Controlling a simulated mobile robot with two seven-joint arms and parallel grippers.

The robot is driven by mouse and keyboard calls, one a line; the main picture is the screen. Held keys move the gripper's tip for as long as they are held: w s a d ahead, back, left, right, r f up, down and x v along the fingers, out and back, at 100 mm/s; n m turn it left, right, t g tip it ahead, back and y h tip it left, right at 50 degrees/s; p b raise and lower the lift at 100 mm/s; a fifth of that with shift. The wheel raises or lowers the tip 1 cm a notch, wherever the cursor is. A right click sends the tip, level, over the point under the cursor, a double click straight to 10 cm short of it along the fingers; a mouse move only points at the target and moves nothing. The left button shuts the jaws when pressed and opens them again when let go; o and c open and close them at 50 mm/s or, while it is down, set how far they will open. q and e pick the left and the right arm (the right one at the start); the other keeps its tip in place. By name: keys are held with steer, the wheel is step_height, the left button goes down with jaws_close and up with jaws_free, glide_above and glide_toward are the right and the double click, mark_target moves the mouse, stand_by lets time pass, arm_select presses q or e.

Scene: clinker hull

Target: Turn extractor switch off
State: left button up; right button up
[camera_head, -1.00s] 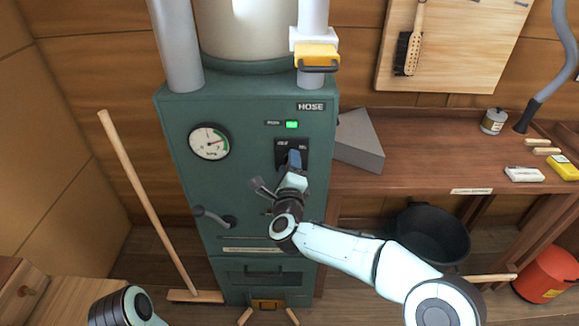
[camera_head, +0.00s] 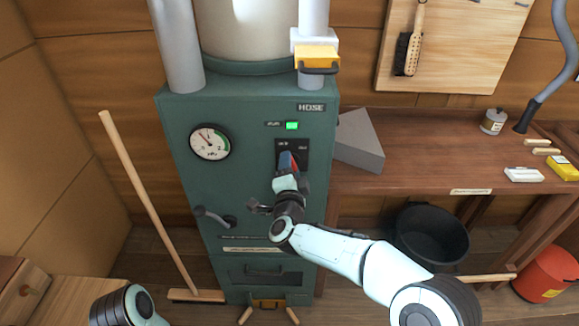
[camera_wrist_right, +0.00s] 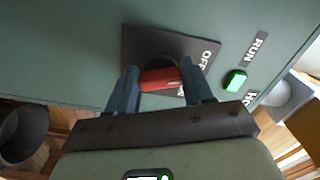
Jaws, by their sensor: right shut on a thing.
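The extractor is a tall green cabinet (camera_head: 185,130) with a black switch plate (camera_head: 303,150) on its front. The switch has a red lever, which shows in the right wrist view (camera_wrist_right: 160,80) across a dark round hub. My right gripper (camera_head: 288,162) is at the plate, its two blue fingers on either side of the red lever and shut on it. In the right wrist view, an OFF label is beside the fingers, and a second label is partly hidden by a finger. A green RUN lamp (camera_head: 292,126) is lit.
A broom (camera_head: 150,205) leans at left. A workbench (camera_head: 420,160) with a grey wedge-shaped block (camera_head: 358,143) stands at right, a black bucket (camera_head: 432,235) below.

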steer(key=shift+n, duration=0.5)
steer(key=o, duration=1)
steer(key=shift+o, duration=0.2)
steer(key=s+b, duration=0.1)
steer(key=s, duration=1.2)
steer(key=shift+s+b, duration=0.2)
steer(key=shift+b, duration=0.2)
